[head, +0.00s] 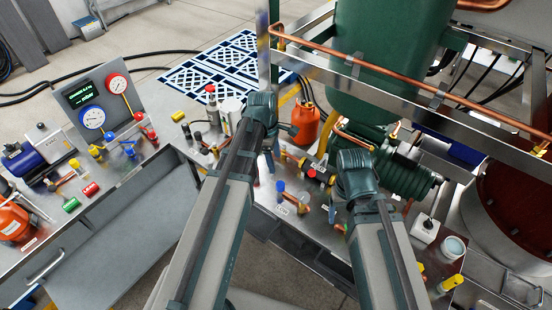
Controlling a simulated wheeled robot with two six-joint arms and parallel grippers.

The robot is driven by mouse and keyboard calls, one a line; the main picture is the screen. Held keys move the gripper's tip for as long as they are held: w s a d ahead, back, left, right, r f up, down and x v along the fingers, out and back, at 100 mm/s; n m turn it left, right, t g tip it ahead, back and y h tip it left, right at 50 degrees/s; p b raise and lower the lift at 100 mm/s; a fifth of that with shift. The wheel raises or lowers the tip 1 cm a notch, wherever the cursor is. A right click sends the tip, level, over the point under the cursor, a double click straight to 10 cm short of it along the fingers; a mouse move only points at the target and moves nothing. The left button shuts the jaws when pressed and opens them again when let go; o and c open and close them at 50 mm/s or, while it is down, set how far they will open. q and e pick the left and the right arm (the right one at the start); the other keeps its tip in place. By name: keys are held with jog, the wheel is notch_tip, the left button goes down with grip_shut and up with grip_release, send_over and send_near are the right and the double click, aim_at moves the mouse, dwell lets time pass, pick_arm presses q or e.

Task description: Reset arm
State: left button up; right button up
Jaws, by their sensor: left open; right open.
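My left arm rises from the bottom of the head view to a dark green joint near the top middle, in front of the workbench. My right arm rises to a similar joint right of centre, lower and closer to the green compressor. Both arms are bent at these joints, and the parts beyond them are mostly hidden behind the links. I cannot make out the fingers of either gripper. No object is seen held.
The steel workbench (125,195) carries a gauge panel (75,100), colored valves, a blue vacuum pump (22,160) and an orange cylinder (14,222). A green tank (390,60), copper pipe (400,75) and metal rails stand close beyond my arms. A white cup (453,247) stands at right.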

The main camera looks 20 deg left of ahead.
pick_arm(q)
jog(key=shift+r, duration=0.25)
jog(key=s+d+f+m+y+b, duration=0.1)
jog(key=s+d+f+m+b, duration=0.4)
jog(key=m, duration=0.6)
jog(key=s+d+f+m+y+b, duration=0.2)
jog(key=s+d+f+m+b, duration=0.2)
jog(key=s+d+m, duration=0.3)
jog(key=shift+s+d+f+m+b, duration=0.4)
jog(key=shift+s+m, duration=0.7)
jog(key=shift+m, duration=1.1)
jog(key=shift+a, duration=0.1)
